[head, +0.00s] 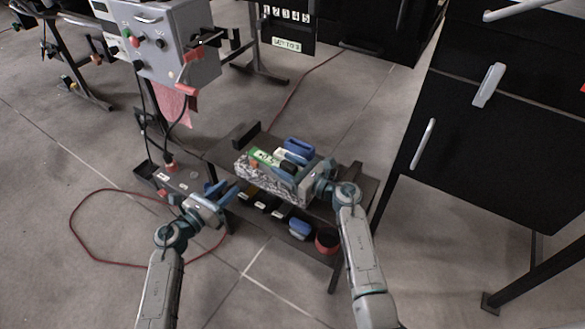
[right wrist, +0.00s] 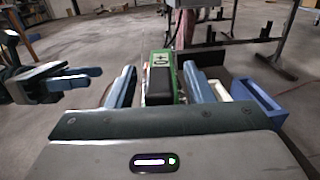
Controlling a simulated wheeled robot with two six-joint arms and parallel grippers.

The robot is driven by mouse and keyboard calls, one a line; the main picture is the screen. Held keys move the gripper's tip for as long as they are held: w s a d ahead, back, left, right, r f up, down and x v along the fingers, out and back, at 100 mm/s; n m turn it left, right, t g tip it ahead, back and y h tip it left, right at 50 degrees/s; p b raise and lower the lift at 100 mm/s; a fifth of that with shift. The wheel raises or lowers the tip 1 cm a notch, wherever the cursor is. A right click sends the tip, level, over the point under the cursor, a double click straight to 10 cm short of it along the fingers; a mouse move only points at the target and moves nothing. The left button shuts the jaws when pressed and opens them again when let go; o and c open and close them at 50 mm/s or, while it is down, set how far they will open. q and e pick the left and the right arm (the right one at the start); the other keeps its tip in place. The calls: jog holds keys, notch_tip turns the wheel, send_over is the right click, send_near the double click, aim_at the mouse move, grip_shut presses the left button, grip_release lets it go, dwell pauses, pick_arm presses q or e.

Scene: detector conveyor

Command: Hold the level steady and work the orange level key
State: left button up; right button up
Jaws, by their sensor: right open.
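The level is a green-and-black device (head: 263,157) on the top shelf of the small dark cart. A small orange spot (head: 253,164), perhaps its key, shows at its left end. My right gripper (head: 293,170) is at the level's right end. In the right wrist view, its open blue fingers stand on either side of the level (right wrist: 161,77), with gaps beside it. My left gripper (head: 220,191) is to the left of the cart's top shelf, apart from the level, with its fingers spread and empty. It also shows at the left of the right wrist view (right wrist: 75,80).
Blue items (head: 299,147) lie close behind the level, and crumpled silvery material (head: 262,184) is in front. The cart's lower shelf holds several small items and a red-rimmed round container (head: 327,240). A grey control box (head: 165,42) stands behind left; a black cabinet (head: 490,140) is right.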

grip_shut()
jog(key=shift+s+f, duration=0.1)
jog(key=shift+f, duration=0.1)
dwell(1.1)
pick_arm(q)
grip_shut()
dwell(1.5)
